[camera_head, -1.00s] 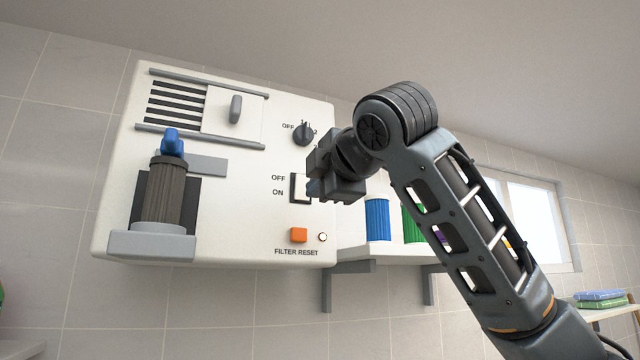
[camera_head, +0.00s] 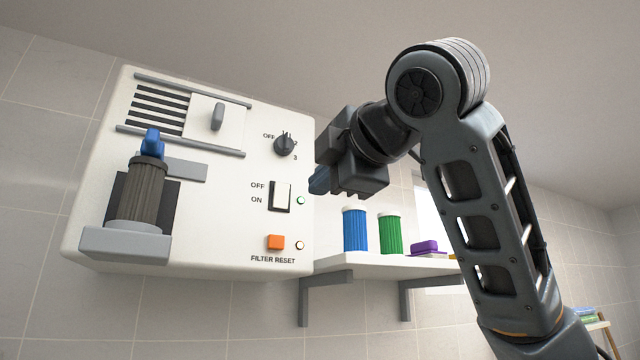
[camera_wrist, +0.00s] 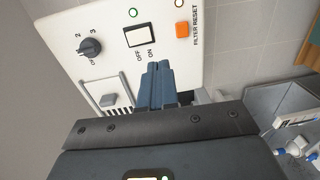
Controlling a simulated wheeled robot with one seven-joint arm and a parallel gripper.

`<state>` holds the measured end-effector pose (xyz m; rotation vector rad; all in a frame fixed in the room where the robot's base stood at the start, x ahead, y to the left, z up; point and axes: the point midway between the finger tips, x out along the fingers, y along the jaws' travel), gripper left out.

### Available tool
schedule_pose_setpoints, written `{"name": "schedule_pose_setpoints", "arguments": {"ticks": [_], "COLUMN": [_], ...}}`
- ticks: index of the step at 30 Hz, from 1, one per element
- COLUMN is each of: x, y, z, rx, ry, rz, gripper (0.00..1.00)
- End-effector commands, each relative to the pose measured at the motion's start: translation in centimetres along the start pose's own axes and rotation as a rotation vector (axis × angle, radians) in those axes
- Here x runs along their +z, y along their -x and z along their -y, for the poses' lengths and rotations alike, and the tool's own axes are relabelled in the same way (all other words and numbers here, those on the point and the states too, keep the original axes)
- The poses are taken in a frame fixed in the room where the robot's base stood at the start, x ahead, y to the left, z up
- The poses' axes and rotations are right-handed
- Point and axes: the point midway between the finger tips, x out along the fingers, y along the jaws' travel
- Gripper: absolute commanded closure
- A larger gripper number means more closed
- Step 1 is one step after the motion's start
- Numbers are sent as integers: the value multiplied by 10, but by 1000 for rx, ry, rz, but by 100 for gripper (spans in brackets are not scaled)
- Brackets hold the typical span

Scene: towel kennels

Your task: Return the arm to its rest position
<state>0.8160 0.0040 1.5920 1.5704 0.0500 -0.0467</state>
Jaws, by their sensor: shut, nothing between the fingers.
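My gripper (camera_head: 318,181) is raised in front of the right edge of the white wall unit (camera_head: 225,225), apart from it. Its blue fingers are shut with nothing between them; they also show in the wrist view (camera_wrist: 157,86). The unit carries a rocker switch (camera_head: 281,197) marked OFF and ON, with a green lamp (camera_head: 300,200) lit beside it. A dial (camera_head: 284,144) is above the switch. An orange filter reset button (camera_head: 275,242) is below, next to a small pale lamp (camera_head: 299,245).
A ribbed filter (camera_head: 137,195) with a blue top sits in a grey holder on the unit's left. A wall shelf (camera_head: 385,264) holds a blue canister (camera_head: 355,230), a green canister (camera_head: 390,234) and a purple item (camera_head: 424,246). Open air lies above my gripper.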

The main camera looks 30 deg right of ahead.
Motion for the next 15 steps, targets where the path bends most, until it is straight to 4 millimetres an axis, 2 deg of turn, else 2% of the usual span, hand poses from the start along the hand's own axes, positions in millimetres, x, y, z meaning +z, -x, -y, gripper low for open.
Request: {"name": "schedule_pose_setpoints", "arguments": {"ticks": [15], "x": [0], "y": [-3], "z": [4], "rx": [-2], "ry": [-13], "rz": [-8], "gripper": [100]}}
